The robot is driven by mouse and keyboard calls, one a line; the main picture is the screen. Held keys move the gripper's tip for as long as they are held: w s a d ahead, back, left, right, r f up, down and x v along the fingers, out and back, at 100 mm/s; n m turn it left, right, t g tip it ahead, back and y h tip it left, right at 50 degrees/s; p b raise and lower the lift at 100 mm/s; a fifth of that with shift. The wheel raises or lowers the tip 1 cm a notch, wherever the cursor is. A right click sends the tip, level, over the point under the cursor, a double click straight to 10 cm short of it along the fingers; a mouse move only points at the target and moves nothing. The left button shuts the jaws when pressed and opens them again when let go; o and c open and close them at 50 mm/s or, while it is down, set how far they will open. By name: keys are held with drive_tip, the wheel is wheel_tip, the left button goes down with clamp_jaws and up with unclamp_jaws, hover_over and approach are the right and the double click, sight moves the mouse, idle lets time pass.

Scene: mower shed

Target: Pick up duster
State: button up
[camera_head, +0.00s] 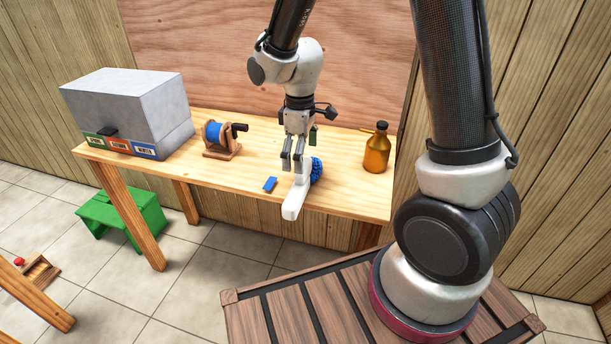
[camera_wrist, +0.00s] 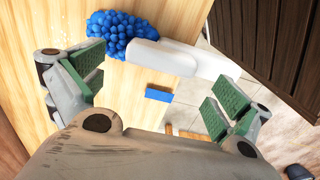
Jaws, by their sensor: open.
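The duster has a white handle (camera_head: 294,203) and a blue bumpy head (camera_head: 316,171). It lies on the wooden workbench (camera_head: 345,190), and its handle sticks out past the front edge. In the wrist view the blue head (camera_wrist: 121,36) is at the top and the white handle (camera_wrist: 165,56) runs right from it. My gripper (camera_head: 293,166) is just above the duster, fingers pointing down, and hides part of it in the head view. In the wrist view my gripper (camera_wrist: 150,85) is wide open with nothing between its green pads.
A small blue block (camera_head: 270,184) lies left of the duster, near the front edge. A blue spool on a wooden stand (camera_head: 221,137) and a grey cabinet (camera_head: 130,105) are further left. An amber bottle (camera_head: 376,150) stands at right. A green stool (camera_head: 122,215) is on the floor.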

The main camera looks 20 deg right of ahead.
wheel_tip(320, 180, down, 4)
drive_tip(key=shift+s+r, duration=0.1)
drive_tip(key=c, duration=1.1)
wheel_tip(320, 180, up, 10)
